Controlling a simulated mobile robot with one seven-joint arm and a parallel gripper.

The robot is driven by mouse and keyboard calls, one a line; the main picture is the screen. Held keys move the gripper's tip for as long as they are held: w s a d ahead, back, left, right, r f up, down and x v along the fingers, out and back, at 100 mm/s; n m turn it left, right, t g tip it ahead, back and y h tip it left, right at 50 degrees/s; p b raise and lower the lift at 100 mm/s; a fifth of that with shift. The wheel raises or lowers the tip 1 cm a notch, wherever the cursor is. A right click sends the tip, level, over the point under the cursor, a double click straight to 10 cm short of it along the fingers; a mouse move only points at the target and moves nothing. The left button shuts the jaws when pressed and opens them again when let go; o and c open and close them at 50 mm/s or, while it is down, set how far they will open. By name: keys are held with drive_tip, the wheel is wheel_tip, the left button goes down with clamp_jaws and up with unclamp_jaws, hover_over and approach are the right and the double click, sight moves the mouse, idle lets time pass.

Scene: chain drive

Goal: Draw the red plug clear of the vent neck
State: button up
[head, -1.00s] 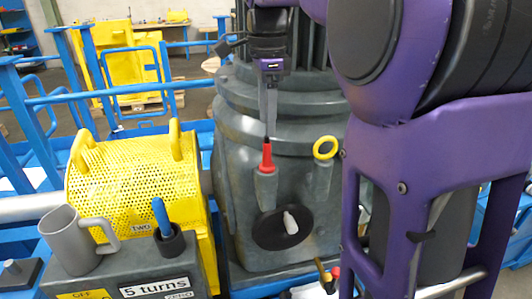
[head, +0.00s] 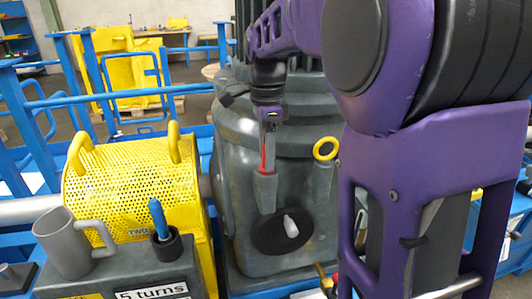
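The red plug (head: 264,157) stands upright at the top of the grey vent neck (head: 266,190) on the front of the large grey housing. My gripper (head: 268,165) points straight down over it, with its fingers down at the plug's level. A grey finger covers the right part of the plug, leaving a narrow red strip showing. The lower end of the plug is hidden at the neck. I cannot tell whether the fingers press on the plug or stand apart from it.
A yellow ring (head: 325,148) sits right of the neck, and a black disc with a white knob (head: 290,227) lies below. A yellow perforated guard (head: 130,195), a grey mug (head: 68,243) and a blue-handled tool (head: 158,217) stand at left.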

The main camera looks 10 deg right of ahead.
clamp_jaws()
drive_tip(key=shift+r, duration=0.1)
drive_tip(key=shift+r+p, duration=2.9)
drive_tip(key=shift+r, duration=1.5)
